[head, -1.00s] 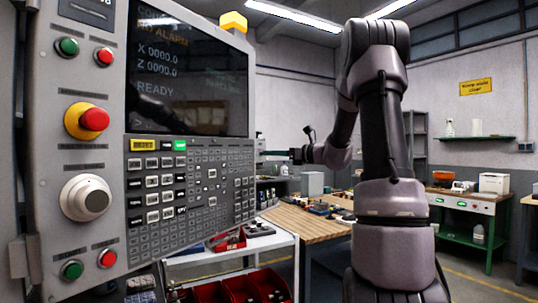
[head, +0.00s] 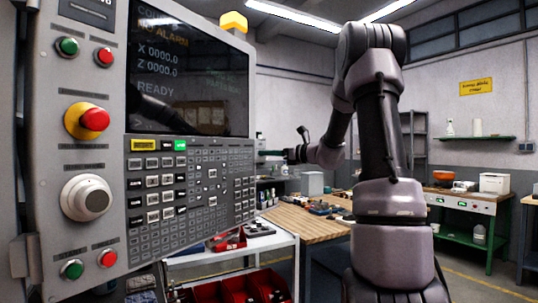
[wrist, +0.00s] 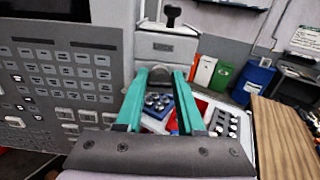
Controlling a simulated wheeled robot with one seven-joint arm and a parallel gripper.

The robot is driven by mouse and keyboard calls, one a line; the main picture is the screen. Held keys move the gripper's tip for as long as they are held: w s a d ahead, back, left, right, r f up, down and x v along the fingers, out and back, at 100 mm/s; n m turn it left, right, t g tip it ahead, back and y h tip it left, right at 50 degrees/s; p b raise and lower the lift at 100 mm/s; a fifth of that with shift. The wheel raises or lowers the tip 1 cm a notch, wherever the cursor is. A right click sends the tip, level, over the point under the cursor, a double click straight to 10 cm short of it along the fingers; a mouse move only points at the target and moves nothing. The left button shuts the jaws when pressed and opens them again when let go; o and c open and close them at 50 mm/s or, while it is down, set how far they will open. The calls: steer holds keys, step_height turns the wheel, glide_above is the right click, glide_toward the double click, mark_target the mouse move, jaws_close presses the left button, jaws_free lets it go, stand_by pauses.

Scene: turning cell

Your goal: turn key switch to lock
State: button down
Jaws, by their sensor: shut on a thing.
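My gripper (wrist: 161,72) shows in the wrist view as two teal fingers with a gap between them. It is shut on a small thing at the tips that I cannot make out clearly. In the head view my gripper (head: 268,153) is just right of the control panel's right edge, pointing left, small and partly lost against the background. The control panel (head: 115,146) fills the left of the head view, and its keypad (wrist: 68,85) is left of the fingers in the wrist view.
The panel has a red emergency button (head: 94,119), a white dial (head: 86,198) and a lit screen (head: 190,75). Below the gripper, a white cart (head: 285,243) holds red bins (head: 238,290). A wooden bench (head: 310,226) stands behind it. Coloured bins (wrist: 222,76) are beyond the fingers.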

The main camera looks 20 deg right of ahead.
steer(key=shift+f+n, duration=0.15)
steer(key=shift+n, duration=8.75)
steer(key=c, duration=0.8)
jaws_free()
steer(key=shift+s, duration=0.1)
steer(key=v, duration=1)
steer(key=shift+s+d, duration=0.2)
steer(key=shift+s, duration=0.05)
